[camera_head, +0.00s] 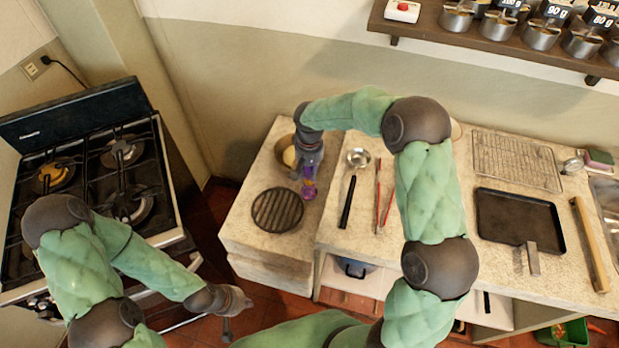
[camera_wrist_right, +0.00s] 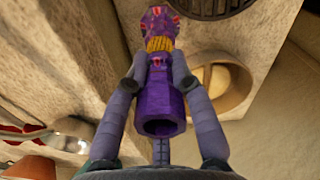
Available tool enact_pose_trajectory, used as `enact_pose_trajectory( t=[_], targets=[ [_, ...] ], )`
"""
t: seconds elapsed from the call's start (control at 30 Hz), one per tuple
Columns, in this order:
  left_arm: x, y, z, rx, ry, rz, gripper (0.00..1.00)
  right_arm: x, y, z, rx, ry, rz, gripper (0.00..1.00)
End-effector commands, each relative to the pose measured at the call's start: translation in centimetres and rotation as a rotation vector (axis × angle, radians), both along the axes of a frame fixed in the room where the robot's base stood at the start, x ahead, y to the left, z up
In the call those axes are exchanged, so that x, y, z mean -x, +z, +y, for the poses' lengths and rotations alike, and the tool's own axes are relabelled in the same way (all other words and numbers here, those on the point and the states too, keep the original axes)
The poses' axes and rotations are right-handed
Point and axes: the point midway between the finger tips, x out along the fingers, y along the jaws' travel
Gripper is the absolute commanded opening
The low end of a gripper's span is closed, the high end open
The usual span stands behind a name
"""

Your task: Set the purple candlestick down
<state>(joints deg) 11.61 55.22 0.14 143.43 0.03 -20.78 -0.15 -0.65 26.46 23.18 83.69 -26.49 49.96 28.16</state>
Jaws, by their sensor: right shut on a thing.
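The purple candlestick (camera_head: 309,187) has a gold band and red marks. My right gripper (camera_head: 307,168) is shut on it above the left counter section, between the round black grate and a bowl. In the right wrist view the candlestick (camera_wrist_right: 163,105) sits between the two fingers of the gripper (camera_wrist_right: 160,68), its hollow end facing the camera. I cannot tell whether its far end touches the counter. My left gripper (camera_head: 238,302) is low in front of the counter, away from the candlestick; its jaws are too small to read.
The round black grate (camera_head: 277,210) lies just left of the candlestick, and a tan bowl (camera_head: 289,153) stands behind it. A ladle (camera_head: 348,195) and red chopsticks (camera_head: 383,205) lie to the right. Bare counter (camera_head: 245,225) shows around the grate. A stove (camera_head: 90,180) stands at left.

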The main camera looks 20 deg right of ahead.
Motion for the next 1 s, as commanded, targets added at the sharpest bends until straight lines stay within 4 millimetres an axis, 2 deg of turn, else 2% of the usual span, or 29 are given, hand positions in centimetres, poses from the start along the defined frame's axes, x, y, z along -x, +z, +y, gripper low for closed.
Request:
enact_pose_trajectory(
  t=[0.23, 0.67, 0.7, 0.77, 1.0],
  targets=[
    [0.0, -1.3, 0.0, 0.0, 0.0, 0.0, 0.0, -0.3, -3.5, -0.3, 0.0, -0.001, 0.002, 0.0],
    [0.0, -1.5, 0.0, 0.0, 0.0, 0.0, 0.0, -0.3, -3.9, -0.3, 0.0, -0.001, 0.0, 0.0],
    [0.0, -1.5, 0.0, 0.0, 0.0, 0.0, 0.0, -0.3, -3.9, -0.3, 0.0, -0.001, 0.001, 0.32],
    [0.0, -1.5, 0.0, 0.0, 0.0, 0.0, 0.0, -0.3, -3.9, -0.2, 0.0, -0.001, 0.001, 0.47],
    [0.0, -1.5, 0.0, 0.0, 0.0, 0.0, 0.0, -0.3, -3.9, -0.2, 0.0, -0.001, 0.001, 0.47]
  ],
)
